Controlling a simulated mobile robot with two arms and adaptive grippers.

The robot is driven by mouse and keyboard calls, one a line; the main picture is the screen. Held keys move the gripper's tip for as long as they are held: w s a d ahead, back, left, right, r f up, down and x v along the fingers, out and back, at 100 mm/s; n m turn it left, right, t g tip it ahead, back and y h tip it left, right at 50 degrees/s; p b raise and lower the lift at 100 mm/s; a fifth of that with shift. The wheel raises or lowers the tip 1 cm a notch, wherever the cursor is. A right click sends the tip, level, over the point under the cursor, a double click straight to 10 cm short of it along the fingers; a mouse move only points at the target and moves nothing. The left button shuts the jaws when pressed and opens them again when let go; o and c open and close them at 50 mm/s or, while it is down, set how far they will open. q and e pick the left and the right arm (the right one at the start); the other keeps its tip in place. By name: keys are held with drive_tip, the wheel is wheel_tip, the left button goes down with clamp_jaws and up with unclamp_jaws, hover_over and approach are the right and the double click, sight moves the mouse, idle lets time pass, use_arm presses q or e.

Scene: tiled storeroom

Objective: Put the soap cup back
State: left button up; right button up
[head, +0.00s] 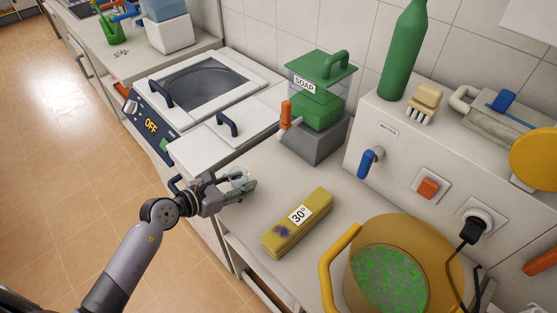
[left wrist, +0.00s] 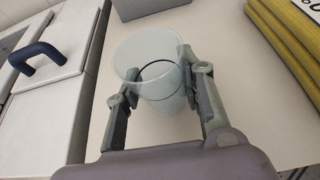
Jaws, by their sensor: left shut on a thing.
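My left gripper (head: 246,190) is shut on a clear, translucent cup (head: 237,180) at the left edge of the counter (head: 226,229). The left wrist view shows the cup (left wrist: 150,48) between the two fingers (left wrist: 160,80), mouth towards the top of the picture. I cannot tell whether its base touches the counter. The soap dispenser (head: 320,87) is a green-lidded tank with an orange tap (head: 287,114) on a grey block (head: 313,143), behind and to the right of the gripper. My right gripper is not in view.
A yellow folded cloth marked 30° (head: 285,240) lies right of the gripper. A yellow pot (head: 445,250) with green-speckled contents stands at the right front. A white washer with a round window (head: 205,85) is at the back left. Counter between cup and grey block is clear.

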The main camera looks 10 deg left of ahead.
use_arm(q)
drive_tip(key=p, duration=0.2)
hover_over(279, 167)
drive_tip(key=s+a, duration=0.2)
drive_tip(key=s, duration=0.1)
drive_tip(key=shift+w+d+r, duration=0.1)
drive_tip(key=shift+w+d, duration=0.1)
drive_tip(key=shift+w, duration=0.05)
drive_tip(key=x, duration=0.3)
drive_tip(key=shift+w+d+r, duration=0.1)
drive_tip(key=shift+w+d, duration=0.05)
drive_tip(key=shift+w, duration=0.1)
drive_tip(key=shift+f, duration=0.4)
drive_tip(key=shift+r, duration=0.1)
drive_tip(key=o, duration=1.2)
drive_tip(key=shift+f, duration=0.2)
